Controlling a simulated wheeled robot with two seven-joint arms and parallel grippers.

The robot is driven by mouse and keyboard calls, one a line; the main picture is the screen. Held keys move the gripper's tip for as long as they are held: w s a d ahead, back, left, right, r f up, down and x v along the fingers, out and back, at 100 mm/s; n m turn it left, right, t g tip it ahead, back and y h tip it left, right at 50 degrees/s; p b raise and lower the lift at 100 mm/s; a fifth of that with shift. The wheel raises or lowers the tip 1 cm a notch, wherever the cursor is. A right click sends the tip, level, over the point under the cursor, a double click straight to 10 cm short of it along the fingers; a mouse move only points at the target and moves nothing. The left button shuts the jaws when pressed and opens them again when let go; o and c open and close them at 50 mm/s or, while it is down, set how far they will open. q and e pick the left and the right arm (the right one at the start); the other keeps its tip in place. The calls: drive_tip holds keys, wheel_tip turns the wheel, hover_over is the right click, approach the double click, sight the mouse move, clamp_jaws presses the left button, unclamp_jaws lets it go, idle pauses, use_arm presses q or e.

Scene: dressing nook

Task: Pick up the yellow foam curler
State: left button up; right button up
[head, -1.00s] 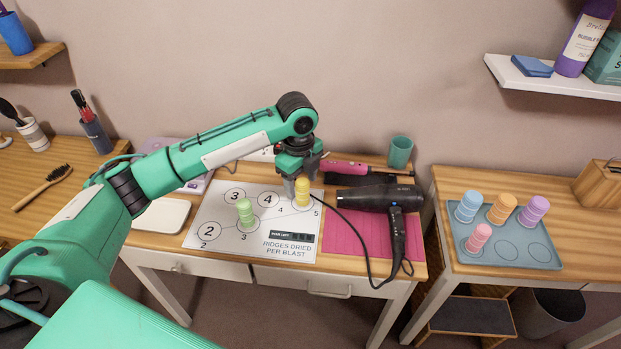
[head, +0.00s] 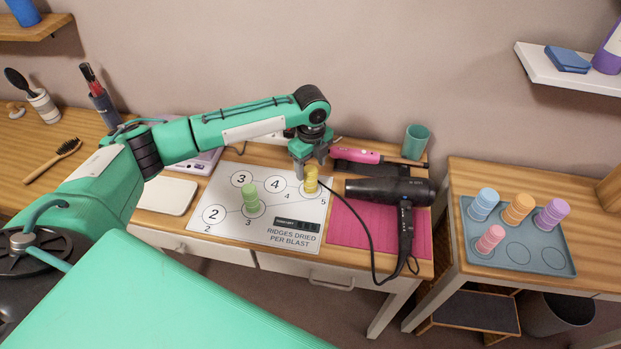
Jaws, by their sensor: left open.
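The yellow foam curler (head: 311,180) stands upright on the white numbered sheet (head: 205,232), near its right edge by the number 5. My left gripper (head: 308,168) is open, pointing down at the curler. Its fingers reach the curler's upper part; whether they touch it I cannot tell. A green foam curler (head: 250,198) stands on the same sheet to the left, near the number 3. My right gripper does not show.
A black hair dryer (head: 390,192) with a cord lies on a pink mat (head: 347,228) just right of the curler. A pink styling tool (head: 357,155) and teal cup (head: 414,141) are behind. A tray (head: 545,258) holding several curlers is on the right table.

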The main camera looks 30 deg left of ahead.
sight(310, 180)
use_arm(q)
wheel_tip(310, 180, down, 4)
drive_tip(key=shift+s+f+p, duration=0.15)
drive_tip(key=shift+f+p, duration=0.1)
drive_tip(key=shift+p, duration=0.1)
drive_tip(key=shift+c, duration=0.3)
drive_tip(key=c, duration=1)
drive_tip(key=shift+r, duration=0.2)
